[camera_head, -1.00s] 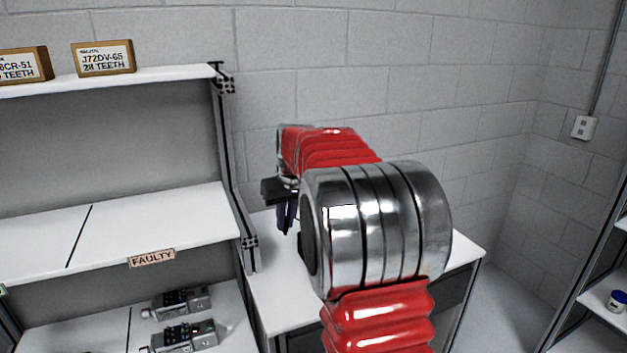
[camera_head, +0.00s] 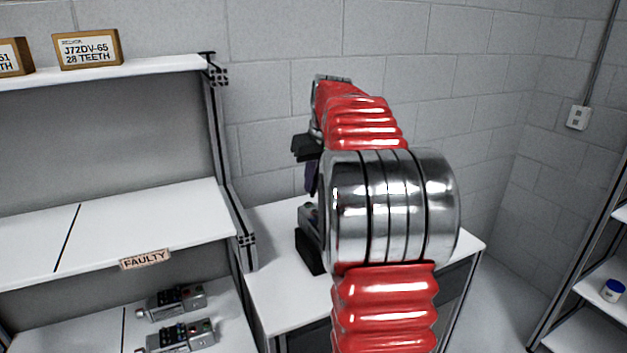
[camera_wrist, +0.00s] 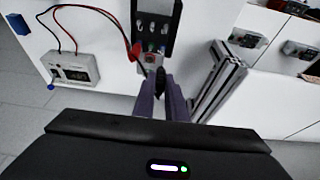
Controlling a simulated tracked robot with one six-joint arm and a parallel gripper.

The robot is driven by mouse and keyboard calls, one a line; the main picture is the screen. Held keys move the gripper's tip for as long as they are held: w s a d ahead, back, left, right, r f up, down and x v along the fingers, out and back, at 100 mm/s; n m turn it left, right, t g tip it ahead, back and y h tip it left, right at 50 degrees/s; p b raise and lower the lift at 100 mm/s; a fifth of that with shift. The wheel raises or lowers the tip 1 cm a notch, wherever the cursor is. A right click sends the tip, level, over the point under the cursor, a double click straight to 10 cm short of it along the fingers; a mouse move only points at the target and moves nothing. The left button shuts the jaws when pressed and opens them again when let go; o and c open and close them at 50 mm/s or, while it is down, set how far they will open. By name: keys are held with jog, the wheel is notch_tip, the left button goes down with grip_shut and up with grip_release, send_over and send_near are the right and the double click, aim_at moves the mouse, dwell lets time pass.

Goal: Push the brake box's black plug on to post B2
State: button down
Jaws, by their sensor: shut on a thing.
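My gripper (camera_wrist: 163,96) shows in the wrist view with its two purple fingers close together, shut on the black plug, which is mostly hidden between them. In the head view, my gripper (camera_head: 312,180) hangs over the bench. The brake box (camera_wrist: 73,69), a pale box with a dark face, sits at left in the wrist view. A red and a black lead loop from it towards the fingers. A red plug (camera_wrist: 136,50) lies just left of the posts. The servo unit (camera_wrist: 152,28) sits in a black cradle just beyond the fingertips. Post B2 cannot be told apart.
The white bench (camera_head: 268,285) has free room at its front left. A metal shelf upright (camera_wrist: 218,86) stands close right of the fingers. A blue object (camera_wrist: 17,23) lies at the bench's far left.

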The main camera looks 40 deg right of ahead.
jog(key=shift+f, duration=3.4)
jog(key=shift+s+f, duration=0.1)
jog(key=shift+f, duration=0.05)
jog(key=c, duration=1.7)
grip_release()
jog(key=shift+r, duration=3.5)
